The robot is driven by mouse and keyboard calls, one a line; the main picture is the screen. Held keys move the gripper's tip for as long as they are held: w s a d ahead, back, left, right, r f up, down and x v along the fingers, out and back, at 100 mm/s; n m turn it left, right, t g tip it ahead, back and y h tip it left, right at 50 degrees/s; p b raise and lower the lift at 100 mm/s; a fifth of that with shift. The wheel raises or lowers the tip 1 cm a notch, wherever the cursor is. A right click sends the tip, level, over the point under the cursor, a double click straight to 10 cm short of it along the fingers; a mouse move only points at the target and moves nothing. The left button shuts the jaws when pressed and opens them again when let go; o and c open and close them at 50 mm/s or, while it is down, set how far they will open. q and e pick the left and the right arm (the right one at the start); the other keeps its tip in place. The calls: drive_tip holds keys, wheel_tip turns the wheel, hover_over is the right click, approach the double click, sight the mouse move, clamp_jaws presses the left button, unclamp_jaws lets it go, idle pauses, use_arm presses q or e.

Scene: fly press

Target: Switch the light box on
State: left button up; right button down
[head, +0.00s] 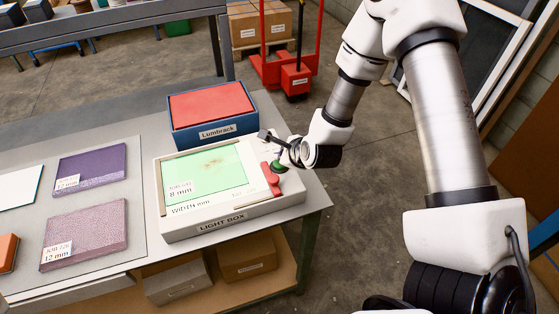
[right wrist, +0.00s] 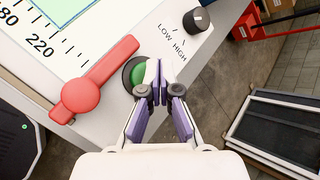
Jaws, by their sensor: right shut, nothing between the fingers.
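The light box (head: 222,219) stands at the right end of the table, and its screen (head: 204,175) shows bright pale green with a label reading 8 mm. On its right side are a green round button (head: 277,166) and a red lever (head: 271,185). The right wrist view shows the green button (right wrist: 140,75) in a dark ring, with the red lever (right wrist: 92,82) beside it. My right gripper (right wrist: 158,80) is shut and empty, its fingertips at the button's edge and partly covering it. Whether they touch it, I cannot tell. My left gripper is not in view.
A black dial (right wrist: 196,20) marked LOW and HIGH sits on the box. A blue Lumbrack box (head: 212,116) with a red top stands behind it. Purple (head: 90,168) and mauve (head: 85,233) slabs lie on the left. Floor is open beyond the table's right edge.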

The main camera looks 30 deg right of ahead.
drive_tip(key=shift+r+p, duration=1.9)
drive_tip(key=shift+r, duration=1.15)
drive_tip(key=shift+f, duration=0.1)
